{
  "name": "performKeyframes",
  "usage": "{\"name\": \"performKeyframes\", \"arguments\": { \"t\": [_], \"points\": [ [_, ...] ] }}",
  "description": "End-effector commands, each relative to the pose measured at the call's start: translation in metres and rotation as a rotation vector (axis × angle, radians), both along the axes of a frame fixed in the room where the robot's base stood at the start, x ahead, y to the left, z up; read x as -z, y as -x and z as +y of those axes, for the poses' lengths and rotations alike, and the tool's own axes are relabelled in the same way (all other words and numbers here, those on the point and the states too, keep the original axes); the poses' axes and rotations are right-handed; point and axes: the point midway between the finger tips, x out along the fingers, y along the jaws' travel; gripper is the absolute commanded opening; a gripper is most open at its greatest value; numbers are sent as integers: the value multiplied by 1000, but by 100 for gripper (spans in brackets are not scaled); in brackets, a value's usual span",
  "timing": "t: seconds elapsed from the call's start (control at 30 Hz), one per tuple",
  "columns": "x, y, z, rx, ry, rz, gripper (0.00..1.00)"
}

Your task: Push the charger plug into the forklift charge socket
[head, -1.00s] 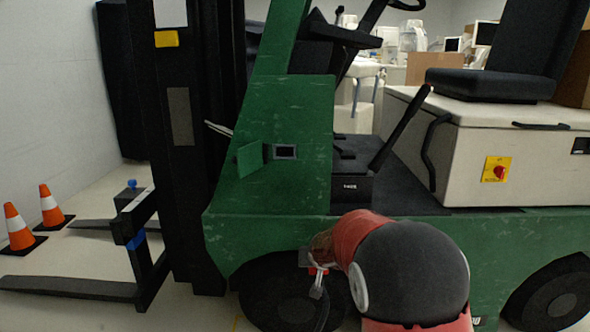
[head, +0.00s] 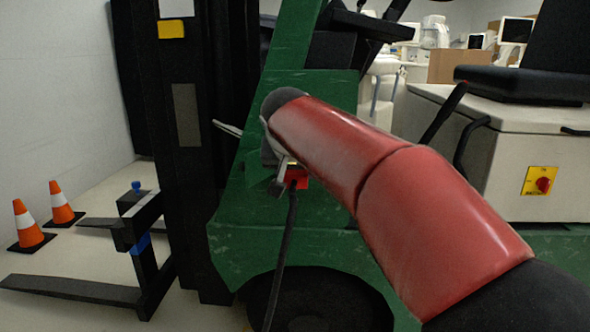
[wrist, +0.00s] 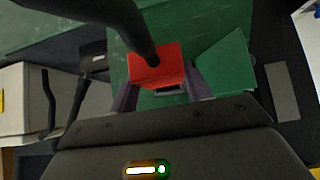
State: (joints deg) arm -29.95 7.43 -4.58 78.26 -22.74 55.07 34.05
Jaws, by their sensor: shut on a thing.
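The charger plug is a red block (head: 298,179) with a thick black cable hanging down from it. In the wrist view the red plug (wrist: 156,66) sits between the two fingers of my gripper (wrist: 160,84), which is shut on it. My gripper (head: 281,164) is in front of the green forklift panel in the head view. The forklift charge socket is hidden there behind my arm and gripper. In the wrist view a small part of the socket (wrist: 172,92) shows just past the plug's edge. I cannot tell whether plug and socket touch. The open green flap (wrist: 222,62) is beside them.
The black cable (head: 283,262) hangs in front of the forklift's green body (head: 235,242). The dark mast (head: 187,215) and forks (head: 70,290) stand at left, with two orange cones (head: 27,224) near the wall. A white seat box (head: 450,150) is at right.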

Motion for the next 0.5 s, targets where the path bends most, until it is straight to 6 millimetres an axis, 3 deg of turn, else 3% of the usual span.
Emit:
{"name": "performKeyframes", "arguments": {
  "t": [0.27,0.5],
  "points": [
    [-3,-29,-2,2,1,0,17],
    [-2,-32,-2,1,-1,-3,17]
  ]
}}
